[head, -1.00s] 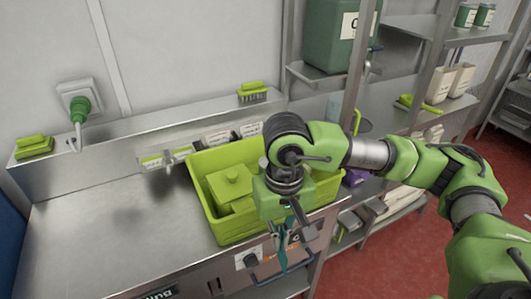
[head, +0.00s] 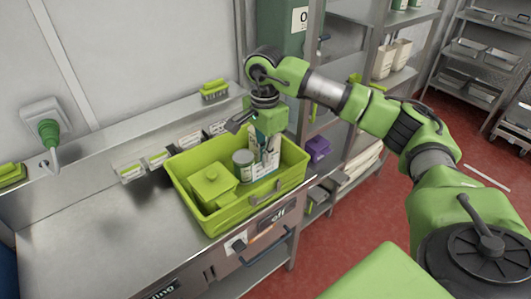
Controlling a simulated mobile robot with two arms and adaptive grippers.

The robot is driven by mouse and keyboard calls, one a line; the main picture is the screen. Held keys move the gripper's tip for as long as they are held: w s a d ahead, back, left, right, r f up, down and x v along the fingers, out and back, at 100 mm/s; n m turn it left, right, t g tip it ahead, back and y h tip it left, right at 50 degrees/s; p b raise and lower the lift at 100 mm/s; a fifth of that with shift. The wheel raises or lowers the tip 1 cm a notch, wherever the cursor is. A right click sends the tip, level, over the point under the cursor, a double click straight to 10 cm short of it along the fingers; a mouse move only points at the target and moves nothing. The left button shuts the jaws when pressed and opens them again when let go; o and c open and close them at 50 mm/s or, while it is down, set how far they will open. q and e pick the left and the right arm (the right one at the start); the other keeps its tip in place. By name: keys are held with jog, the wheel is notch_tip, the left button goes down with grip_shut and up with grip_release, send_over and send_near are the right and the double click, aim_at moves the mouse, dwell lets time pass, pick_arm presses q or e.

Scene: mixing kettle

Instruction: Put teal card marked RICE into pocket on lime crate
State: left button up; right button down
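The lime crate (head: 215,222) stands on the steel counter, near its front right edge. My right gripper (head: 252,130) points down above the back right part of the crate. A thin teal piece, seemingly the teal card (head: 262,143) nearly edge-on, hangs below the gripper, held in it. Its RICE marking is not readable. A grey fitting (head: 264,196) is on the crate's front side; I cannot tell whether it is the pocket or a handle. The crate holds a lime lidded box (head: 212,184), a pale can (head: 243,164) and white cartons (head: 265,167). My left gripper is out of view.
Small labelled holders (head: 158,160) line the counter's back ledge, with a lime brush (head: 214,89) above. A wire shelf rack stands to the right, with a purple item (head: 317,149). The counter left of the crate (head: 100,235) is clear.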

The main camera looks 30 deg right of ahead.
aim_at(265, 176)
notch_tip(265, 176, down, 4)
jog(key=shift+d+r+b, duration=0.15)
jog(key=shift+b, duration=0.7)
jog(key=shift+r, duration=0.1)
jog(key=shift+f, duration=0.2)
jog(key=shift+b, duration=0.35)
jog(key=shift+f, duration=0.2)
jog(key=shift+f+b, duration=1.8)
jog(key=shift+f, duration=0.3)
jog(key=shift+f, duration=0.2)
